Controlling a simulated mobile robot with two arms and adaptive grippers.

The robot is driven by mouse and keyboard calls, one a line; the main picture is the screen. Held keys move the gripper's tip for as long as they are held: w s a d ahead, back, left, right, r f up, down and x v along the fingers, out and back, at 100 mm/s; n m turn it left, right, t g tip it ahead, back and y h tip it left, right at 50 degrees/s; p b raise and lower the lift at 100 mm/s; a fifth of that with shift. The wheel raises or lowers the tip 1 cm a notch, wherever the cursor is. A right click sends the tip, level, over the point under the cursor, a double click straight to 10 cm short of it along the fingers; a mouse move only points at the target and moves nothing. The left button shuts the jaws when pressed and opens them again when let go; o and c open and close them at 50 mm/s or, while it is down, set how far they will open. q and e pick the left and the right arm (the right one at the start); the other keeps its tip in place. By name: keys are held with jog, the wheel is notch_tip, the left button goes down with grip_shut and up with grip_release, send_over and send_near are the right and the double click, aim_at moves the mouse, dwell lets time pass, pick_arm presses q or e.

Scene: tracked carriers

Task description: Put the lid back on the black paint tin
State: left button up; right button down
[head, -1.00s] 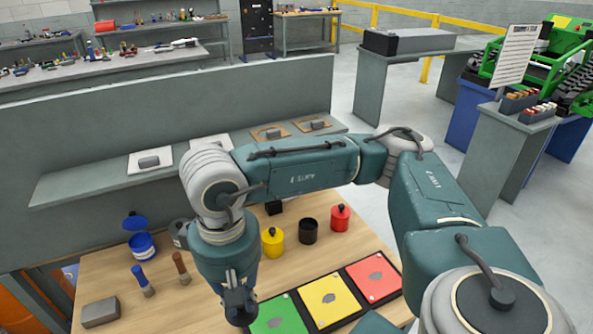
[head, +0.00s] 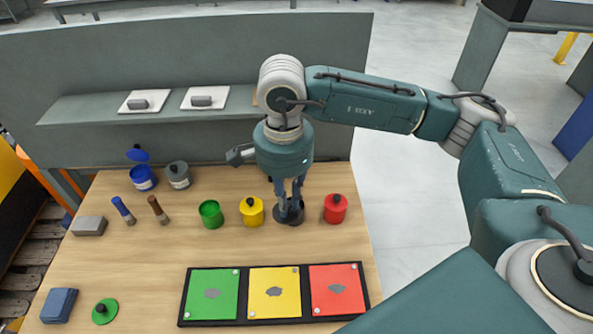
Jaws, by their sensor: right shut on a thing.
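The black paint tin (head: 291,219) stands on the wooden table between the yellow and red tins. My right gripper (head: 289,205) is directly over it, pointing down, with its fingers close together. It is shut on the black lid (head: 282,212), which shows as a dark shape around the fingertips at the tin's top. Dark on dark, I cannot tell whether the lid is seated or just above the rim. The fingers hide part of the lid and the tin. My left gripper is not in view.
Yellow (head: 252,211) and red (head: 335,208) lidded tins stand close on either side. A green tin (head: 211,214) is open; its lid (head: 105,311) lies front left. A blue tin (head: 143,178) and grey tin (head: 179,175) stand behind. A three-colour board (head: 225,322) lies in front.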

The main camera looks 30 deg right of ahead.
jog(key=w+d+f+m+p, duration=0.2)
jog(key=w+d+m, duration=0.15)
jog(key=m, duration=0.95)
jog(key=w+d+f+m+p, duration=0.15)
jog(key=w+m, duration=0.35)
jog(key=m, duration=0.8)
pick_arm(q)
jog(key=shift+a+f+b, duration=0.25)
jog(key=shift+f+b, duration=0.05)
jog(key=shift+b, duration=1.9)
pick_arm(e)
jog(key=shift+w+d+f+m, duration=0.15)
jog(key=shift+f+m, duration=0.5)
jog(key=shift+f, duration=0.65)
jog(key=shift+s+d+f+m, duration=0.1)
jog(key=shift+d+f+m, duration=0.15)
jog(key=shift+f+m, duration=0.75)
jog(key=shift+w+d+f+m, duration=0.1)
jog(key=shift+d+f+m, duration=0.2)
jog(key=shift+f, duration=1.25)
jog(key=shift+a, duration=0.1)
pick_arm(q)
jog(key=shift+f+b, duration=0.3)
pick_arm(e)
jog(key=shift+f, duration=0.1)
jog(key=c, duration=1.6)
grip_release()
jog(key=shift+o, duration=0.6)
